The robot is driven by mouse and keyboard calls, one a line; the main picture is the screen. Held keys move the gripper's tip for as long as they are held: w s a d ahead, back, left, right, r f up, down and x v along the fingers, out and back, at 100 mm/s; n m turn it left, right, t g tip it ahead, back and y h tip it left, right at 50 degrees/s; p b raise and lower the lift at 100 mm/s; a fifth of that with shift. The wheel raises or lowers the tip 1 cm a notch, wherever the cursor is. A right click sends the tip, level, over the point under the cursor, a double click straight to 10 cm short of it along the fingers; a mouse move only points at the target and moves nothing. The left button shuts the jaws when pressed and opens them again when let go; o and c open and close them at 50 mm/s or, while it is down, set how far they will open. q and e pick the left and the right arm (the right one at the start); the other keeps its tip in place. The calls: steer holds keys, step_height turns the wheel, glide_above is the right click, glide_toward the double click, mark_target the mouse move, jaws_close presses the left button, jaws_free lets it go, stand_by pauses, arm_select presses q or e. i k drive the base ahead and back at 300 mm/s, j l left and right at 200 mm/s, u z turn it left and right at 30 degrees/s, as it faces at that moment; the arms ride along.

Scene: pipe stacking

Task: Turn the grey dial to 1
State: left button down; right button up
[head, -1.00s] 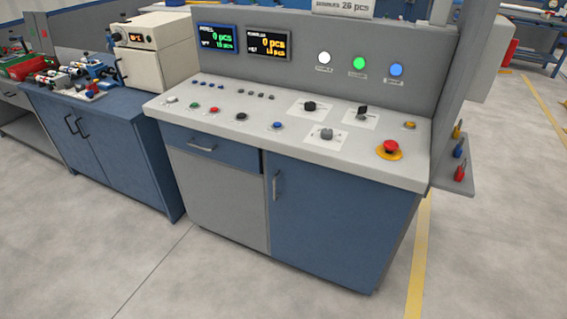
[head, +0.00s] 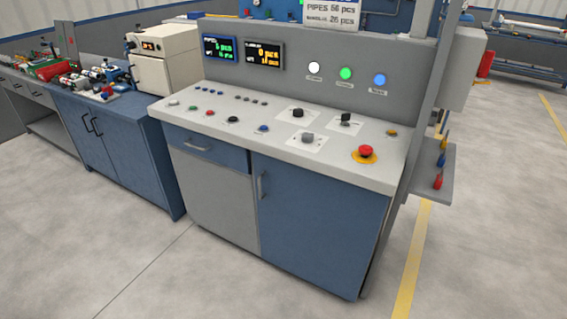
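The grey dial (head: 308,138) sits on a white label plate on the sloped top of the control console (head: 380,172). It is on the front right part of the panel. Its pointer direction and the numbers on its plate are too small to read. Two black dials stand behind it, one at the back left (head: 298,113) and one at the back right (head: 346,119). Neither of my grippers shows in the head view.
A red emergency button (head: 365,151) on a yellow base is right of the grey dial. Several small buttons line the panel's left. A side shelf (head: 432,188) with screwdrivers juts out at the right. A blue cabinet (head: 112,150) stands left. The floor in front is clear.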

mark_target(307, 137)
steer(key=i+l, duration=0.2)
steer(key=i, duration=0.15)
steer(key=i+l, duration=0.2)
steer(key=i, duration=0.2)
steer(key=i+l+u, duration=0.2)
steer(key=u, duration=0.2)
steer(key=i+l+u, duration=0.35)
